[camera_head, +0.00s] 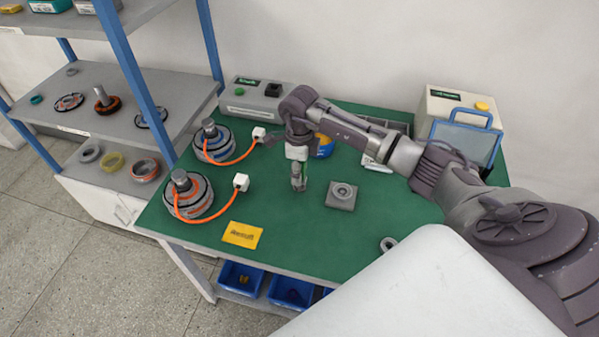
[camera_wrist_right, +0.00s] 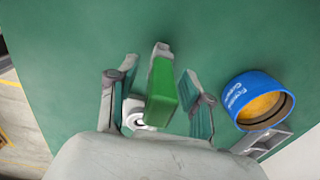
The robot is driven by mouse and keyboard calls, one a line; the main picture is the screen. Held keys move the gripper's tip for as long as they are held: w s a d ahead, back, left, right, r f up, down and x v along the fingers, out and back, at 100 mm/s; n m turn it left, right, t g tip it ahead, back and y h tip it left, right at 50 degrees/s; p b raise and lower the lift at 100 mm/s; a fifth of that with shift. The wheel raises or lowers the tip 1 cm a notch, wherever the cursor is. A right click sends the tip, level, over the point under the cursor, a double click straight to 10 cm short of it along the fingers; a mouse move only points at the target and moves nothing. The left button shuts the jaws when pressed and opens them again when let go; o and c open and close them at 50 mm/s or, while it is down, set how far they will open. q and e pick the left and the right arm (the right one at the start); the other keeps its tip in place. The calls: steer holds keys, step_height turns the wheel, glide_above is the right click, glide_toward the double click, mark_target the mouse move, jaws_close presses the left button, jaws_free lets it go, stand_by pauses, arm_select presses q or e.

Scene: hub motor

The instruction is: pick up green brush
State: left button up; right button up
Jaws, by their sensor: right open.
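The green brush (camera_wrist_right: 162,85), a green block with a pale grey end, shows in the right wrist view. It appears between the two spread fingers of my right gripper (camera_wrist_right: 158,72), with a visible gap on each side. In the head view my right gripper (camera_head: 298,184) points down over the green table, left of a grey square block. There the brush cannot be made out clearly behind the gripper. My left gripper is not in view.
On the green table (camera_head: 290,240) are two motor hubs (camera_head: 212,141) (camera_head: 188,194) with orange cables, a yellow cloth (camera_head: 242,234), a grey block with a ring (camera_head: 341,195) and a blue round container (camera_wrist_right: 258,98). A shelf (camera_head: 110,120) stands left. The front middle is mostly clear.

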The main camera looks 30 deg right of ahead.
steer(key=shift+c, duration=0.3)
jaws_close()
